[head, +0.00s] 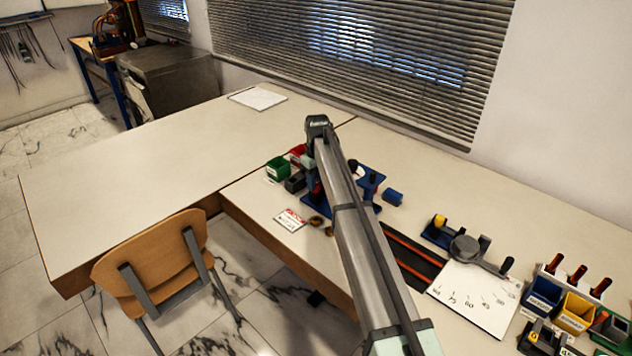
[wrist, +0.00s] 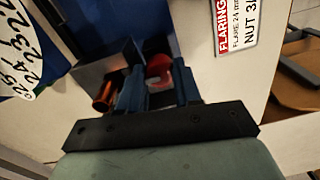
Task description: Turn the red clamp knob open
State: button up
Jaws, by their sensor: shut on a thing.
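In the wrist view the red clamp knob (wrist: 158,72) sits between the two fingers of my gripper (wrist: 158,66). The fingers are closed on it from both sides. Only part of the knob shows. Grey and dark blocks of the blue rig (wrist: 85,25) surround it. In the head view the rig's blue parts (head: 371,180) show beside my arm. My arm covers much of the rig, and the grip itself cannot be made out there.
A copper-coloured tube end (wrist: 103,92) is close beside the left finger. A FLARING card (head: 290,220), a green bin (head: 277,170) and a loose blue cylinder (head: 393,198) lie around the rig. The left table (head: 130,165) is mostly clear.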

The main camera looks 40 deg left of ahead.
jog(key=o, duration=0.8)
jog(key=shift+c, duration=0.2)
jog(key=shift+m, duration=0.3)
